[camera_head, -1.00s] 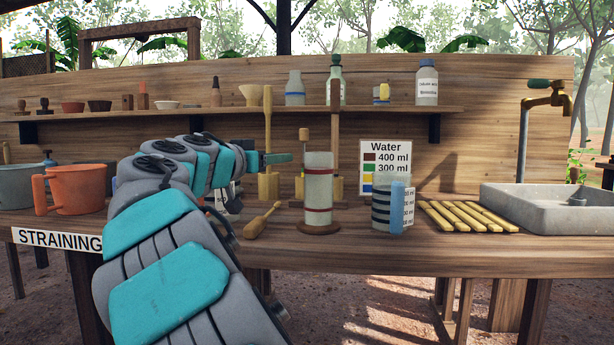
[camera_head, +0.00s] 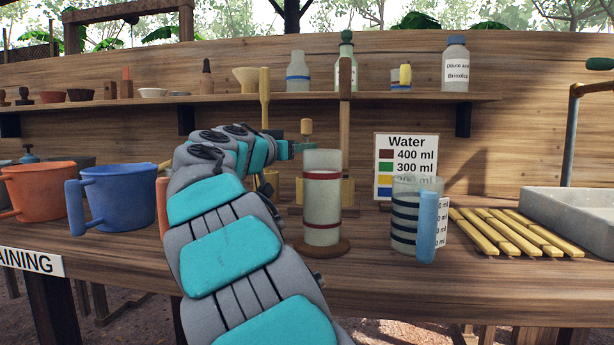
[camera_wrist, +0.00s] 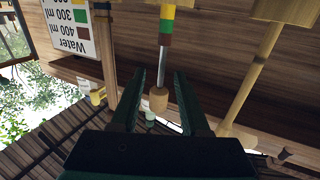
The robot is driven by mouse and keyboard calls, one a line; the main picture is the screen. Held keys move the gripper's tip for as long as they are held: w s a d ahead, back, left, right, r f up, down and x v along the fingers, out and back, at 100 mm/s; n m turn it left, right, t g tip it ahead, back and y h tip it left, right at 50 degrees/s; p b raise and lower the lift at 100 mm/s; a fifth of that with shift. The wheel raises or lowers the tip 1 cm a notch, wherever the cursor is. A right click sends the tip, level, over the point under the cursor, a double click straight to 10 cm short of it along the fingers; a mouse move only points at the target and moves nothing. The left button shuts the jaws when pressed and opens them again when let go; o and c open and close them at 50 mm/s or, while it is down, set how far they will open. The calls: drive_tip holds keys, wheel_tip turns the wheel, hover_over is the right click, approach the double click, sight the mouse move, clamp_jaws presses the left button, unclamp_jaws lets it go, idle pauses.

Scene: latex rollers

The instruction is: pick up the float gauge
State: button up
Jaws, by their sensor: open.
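The float gauge has a round wooden knob (camera_head: 306,127) that shows in the head view, just above and behind a clear cylinder with red bands (camera_head: 322,205). The cylinder hides or blurs its lower part. In the wrist view, turned upside down, the gauge (camera_wrist: 165,42) shows a thin metal rod with yellow, green and brown bands and the knob at its end. My gripper (camera_head: 297,147) is open, with its tips close to the gauge just below the knob. In the wrist view the rod and knob lie between the two fingers (camera_wrist: 160,82); no contact is visible.
A striped measuring jug (camera_head: 404,222) with a blue handle stands right of the cylinder, before a water chart (camera_head: 405,160). Tall wooden-handled tools (camera_head: 345,90) stand close behind. Yellow slats (camera_head: 510,232) and a sink (camera_head: 575,215) are to the right; blue (camera_head: 120,195) and orange mugs to the left.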

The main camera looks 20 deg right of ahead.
drive_tip(key=p+x, duration=0.1)
drive_tip(key=x, duration=0.5)
drive_tip(key=shift+w+r, duration=0.2)
drive_tip(key=shift+r, duration=0.1)
drive_tip(key=shift+d, duration=0.1)
drive_tip(key=shift+c, duration=0.2)
clamp_jaws()
idle(0.9)
